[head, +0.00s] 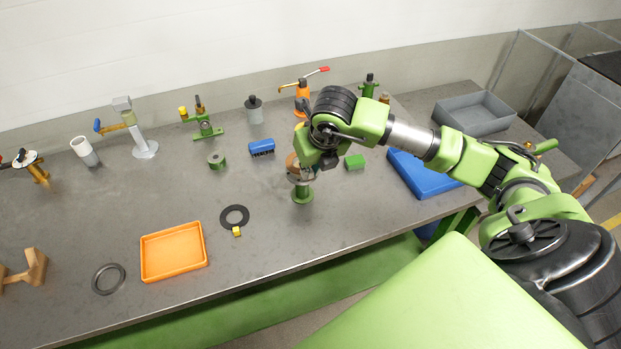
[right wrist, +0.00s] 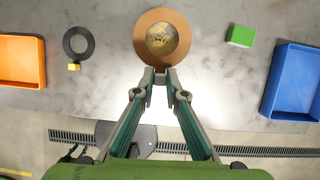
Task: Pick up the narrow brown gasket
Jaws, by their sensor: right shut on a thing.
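The brown gasket (right wrist: 140,40) is a flat ring in the upper middle of the right wrist view, with a round brassy centre (right wrist: 162,39) showing through its hole. My right gripper (right wrist: 160,74) is shut on the gasket's near rim. In the head view a brown edge of the gasket (head: 291,161) shows beside my right gripper (head: 302,172), above a green stand (head: 302,195) with a grey top. I cannot tell whether the gasket is clear of the stand. My arm hides part of it. My left gripper is not in view.
A dark ring (head: 235,216) with a yellow block (head: 236,231) and an orange tray (head: 174,252) lie to the left. A green block (head: 355,162) and a blue tray (head: 424,174) are to the right. A blue brush (head: 261,148) and several fixtures stand behind.

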